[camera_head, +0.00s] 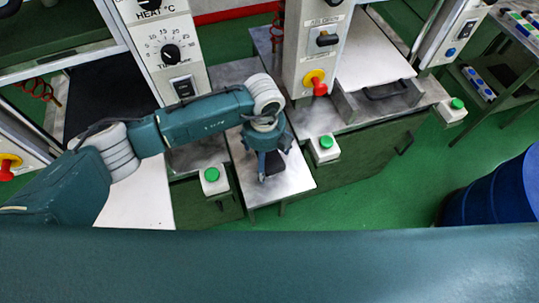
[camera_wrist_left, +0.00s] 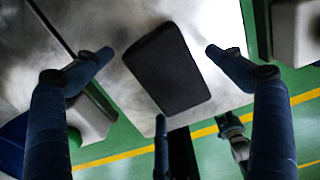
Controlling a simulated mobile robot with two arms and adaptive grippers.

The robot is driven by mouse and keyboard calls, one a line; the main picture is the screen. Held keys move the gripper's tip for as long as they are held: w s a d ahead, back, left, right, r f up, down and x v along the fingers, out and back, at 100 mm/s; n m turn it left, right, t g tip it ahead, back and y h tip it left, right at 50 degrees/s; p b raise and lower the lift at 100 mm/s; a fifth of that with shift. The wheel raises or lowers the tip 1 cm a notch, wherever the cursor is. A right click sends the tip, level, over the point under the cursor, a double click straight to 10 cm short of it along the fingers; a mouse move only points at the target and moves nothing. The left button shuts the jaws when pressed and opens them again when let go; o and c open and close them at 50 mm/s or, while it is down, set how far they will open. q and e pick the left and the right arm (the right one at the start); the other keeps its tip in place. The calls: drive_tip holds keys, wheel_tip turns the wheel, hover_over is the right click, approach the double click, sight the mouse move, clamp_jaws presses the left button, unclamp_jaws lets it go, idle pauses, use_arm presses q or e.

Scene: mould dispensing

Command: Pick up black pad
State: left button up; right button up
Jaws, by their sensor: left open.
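The black pad (camera_wrist_left: 166,70) is a flat, dark, rounded rectangle. It lies tilted in the left wrist view on a bright metal table (camera_wrist_left: 215,18). In the head view the pad (camera_head: 273,161) shows as a dark patch on the small metal table (camera_head: 292,180), partly hidden by my left gripper (camera_head: 264,168). That gripper points down over the pad. In the left wrist view its blue fingers are spread around the pad, with one on each side and one below, and nothing is between them in grip.
Green-button boxes (camera_head: 324,148) (camera_head: 213,180) stand on both sides of the small table. Control columns (camera_head: 318,45) (camera_head: 168,50) rise behind it. A blue barrel (camera_head: 495,190) stands at the right. Green floor is open in front and to the right.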

use_arm(q)
drive_tip(key=shift+f, duration=0.1)
use_arm(e)
drive_tip(key=shift+w+a, duration=0.1)
drive_tip(key=shift+a, duration=0.15)
use_arm(q)
drive_tip(key=c, duration=1.3)
use_arm(e)
drive_tip(key=shift+a, duration=0.1)
use_arm(q)
drive_tip(key=shift+w+r, duration=0.1)
drive_tip(key=shift+r, duration=0.5)
wheel_tip(320, 180, up, 19)
drive_tip(key=b, duration=0.4)
drive_tip(key=shift+b, duration=0.3)
use_arm(e)
drive_tip(key=f, duration=0.4)
drive_tip(key=shift+d+f, duration=0.25)
drive_tip(key=shift+f, duration=0.05)
